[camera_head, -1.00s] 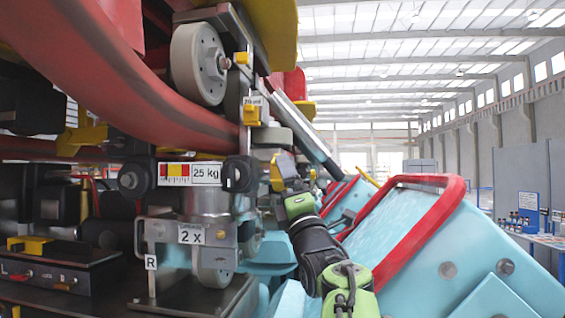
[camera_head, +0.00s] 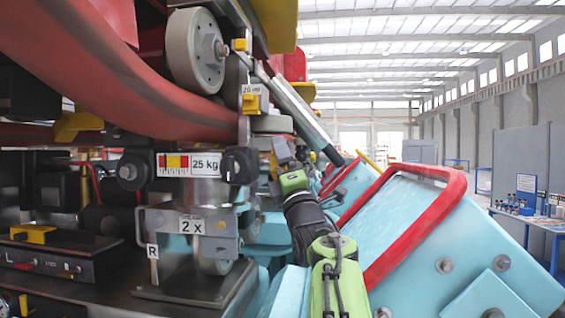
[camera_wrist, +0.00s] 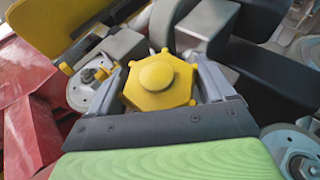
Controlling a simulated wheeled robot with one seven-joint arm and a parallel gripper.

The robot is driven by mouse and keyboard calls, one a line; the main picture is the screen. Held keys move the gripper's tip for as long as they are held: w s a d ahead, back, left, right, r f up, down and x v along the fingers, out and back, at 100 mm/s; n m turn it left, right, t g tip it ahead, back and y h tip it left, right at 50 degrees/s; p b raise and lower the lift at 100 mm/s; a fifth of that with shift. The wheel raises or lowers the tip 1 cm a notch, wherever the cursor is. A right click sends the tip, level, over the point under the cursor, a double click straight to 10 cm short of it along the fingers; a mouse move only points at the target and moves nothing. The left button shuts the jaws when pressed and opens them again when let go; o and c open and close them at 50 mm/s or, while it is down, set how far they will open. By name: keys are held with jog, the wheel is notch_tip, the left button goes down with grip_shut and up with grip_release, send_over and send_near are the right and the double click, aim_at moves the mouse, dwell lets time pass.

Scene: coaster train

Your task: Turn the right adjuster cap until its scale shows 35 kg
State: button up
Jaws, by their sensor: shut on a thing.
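A yellow lobed cap (camera_wrist: 157,74) with a round raised centre fills the middle of the wrist view. My gripper (camera_wrist: 160,86) has one grey finger on each side of it and is shut on it. In the head view, my green-and-black wrist (camera_head: 297,182) is beside the red rail, and the cap and fingertips cannot be made out there. A plate reading 25 kg (camera_head: 206,164) carries a red, yellow and white scale (camera_head: 174,165) with tick marks.
A grey wheel (camera_head: 195,50) and the red rail (camera_head: 130,75) are close on the left. Turquoise car bodies with a red-edged frame (camera_head: 415,215) stand on the right. In the wrist view, a yellow plate (camera_wrist: 55,30) and dark blocks (camera_wrist: 275,75) crowd the cap.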

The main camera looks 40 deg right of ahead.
jog(key=shift+g, duration=0.3)
jog(key=m+g+p, duration=0.1)
jog(key=m+g, duration=0.2)
jog(key=shift+w+r+g+h+p, duration=0.1)
jog(key=shift+g+h+p, duration=0.2)
jog(key=shift+h+p, duration=0.1)
jog(key=shift+d+f+m+g+y, duration=0.15)
jog(key=shift+m+g+y, duration=0.45)
jog(key=shift+m+g, duration=0.85)
jog(key=shift+f+g, duration=0.1)
jog(key=shift+g, duration=0.65)
jog(key=o, duration=0.9)
jog(key=b+v, duration=0.3)
jog(key=v, duration=1.3)
jog(key=shift+d, duration=0.15)
